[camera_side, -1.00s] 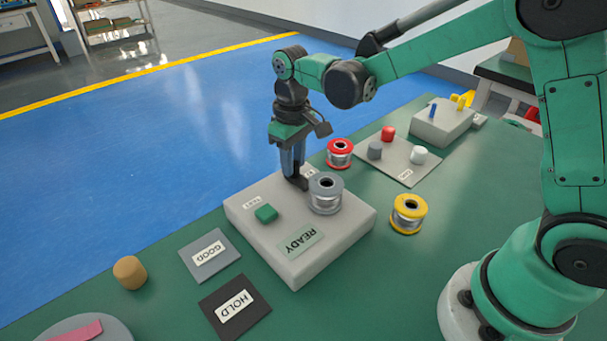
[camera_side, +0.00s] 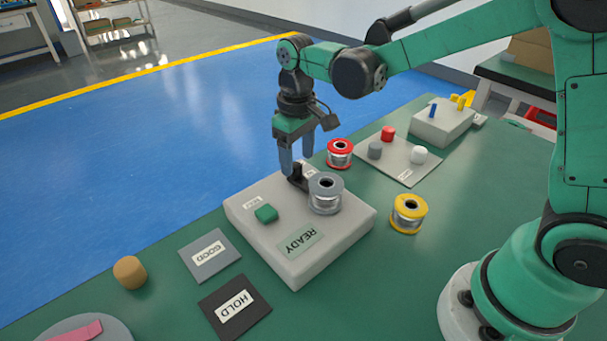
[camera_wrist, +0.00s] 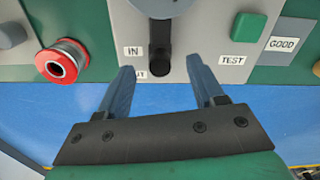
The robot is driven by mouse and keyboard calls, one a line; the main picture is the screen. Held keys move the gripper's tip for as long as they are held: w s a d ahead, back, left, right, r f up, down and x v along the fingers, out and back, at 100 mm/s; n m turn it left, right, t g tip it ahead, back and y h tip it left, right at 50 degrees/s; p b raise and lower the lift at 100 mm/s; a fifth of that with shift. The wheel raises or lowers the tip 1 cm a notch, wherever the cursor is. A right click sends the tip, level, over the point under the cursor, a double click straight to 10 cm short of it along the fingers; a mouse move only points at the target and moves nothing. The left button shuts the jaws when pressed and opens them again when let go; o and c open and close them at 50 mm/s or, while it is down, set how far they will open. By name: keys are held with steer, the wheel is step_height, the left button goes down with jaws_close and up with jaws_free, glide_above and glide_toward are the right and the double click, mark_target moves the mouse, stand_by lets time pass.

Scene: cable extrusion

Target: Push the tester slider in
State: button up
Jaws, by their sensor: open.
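The tester (camera_side: 250,238) is a light grey box on the green table with a green button (camera_side: 266,214) and a READY display (camera_side: 299,244). Its black slider (camera_side: 297,179) stands at the far edge, beside a grey-rimmed spool (camera_side: 325,205) on the box. In the wrist view the slider (camera_wrist: 160,62) shows between my fingertips, beside an IN label (camera_wrist: 133,51) and a partly hidden lower label. I cannot tell exactly where it sits along its travel. My gripper (camera_side: 297,162) is open and empty, just above the slider with its fingers pointing down.
A red spool (camera_side: 340,153) stands close to the right of my gripper, and a yellow spool (camera_side: 408,213) farther right. GOOD (camera_side: 198,270) and HOLD (camera_side: 215,323) pads lie left of the tester. Blue floor lies beyond the table edge.

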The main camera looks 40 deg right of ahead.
mark_target(298, 167)
steer(key=shift+r, duration=1.95)
steer(key=shift+s+d+r, duration=0.1)
steer(key=shift+s+r, duration=0.1)
steer(key=s+d+r+m+t, duration=0.1)
steer(key=s+d+m+t, duration=0.1)
steer(key=s+t, duration=0.5)
steer(key=shift+s+d, duration=0.8)
steer(key=shift+s, duration=0.3)
steer(key=shift+r, duration=0.1)
